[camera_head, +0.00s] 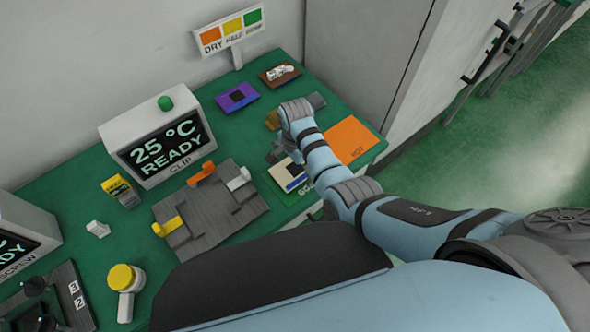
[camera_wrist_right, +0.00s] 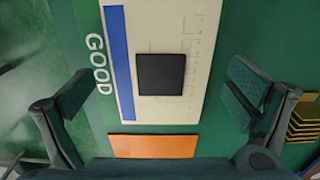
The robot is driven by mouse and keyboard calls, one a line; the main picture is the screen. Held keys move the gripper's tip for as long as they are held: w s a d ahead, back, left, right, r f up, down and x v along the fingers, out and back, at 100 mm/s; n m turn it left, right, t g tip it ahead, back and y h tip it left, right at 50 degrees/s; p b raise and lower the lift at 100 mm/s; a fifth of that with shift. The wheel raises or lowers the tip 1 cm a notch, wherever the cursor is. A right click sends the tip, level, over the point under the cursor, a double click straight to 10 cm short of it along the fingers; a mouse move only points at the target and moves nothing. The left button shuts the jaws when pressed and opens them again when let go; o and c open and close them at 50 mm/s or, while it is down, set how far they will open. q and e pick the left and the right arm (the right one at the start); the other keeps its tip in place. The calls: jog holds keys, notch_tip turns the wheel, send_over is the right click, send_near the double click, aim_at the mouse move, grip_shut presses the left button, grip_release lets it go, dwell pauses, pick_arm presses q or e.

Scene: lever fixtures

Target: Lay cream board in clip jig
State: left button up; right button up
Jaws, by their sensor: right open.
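The cream board (camera_head: 280,173) lies on the green table beside the GOOD marking, partly hidden by my right arm in the head view. In the right wrist view the cream board (camera_wrist_right: 150,30) has a blue strip along one edge and a black square in its middle. My right gripper (camera_wrist_right: 158,90) is open and empty, its fingers on either side of the board and apart from it. In the head view the right gripper (camera_head: 284,152) is partly hidden by its own wrist. The grey clip jig (camera_head: 215,213) has orange, white and yellow clips. My left gripper is not in view.
The CLIP display box (camera_head: 160,145) stands behind the jig. An orange HOT mat (camera_head: 352,139) lies right of my arm. Purple (camera_head: 237,97) and brown (camera_head: 279,74) boards lie at the back.

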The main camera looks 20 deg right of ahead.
jog(key=shift+r, duration=0.1)
jog(key=c, duration=1.3)
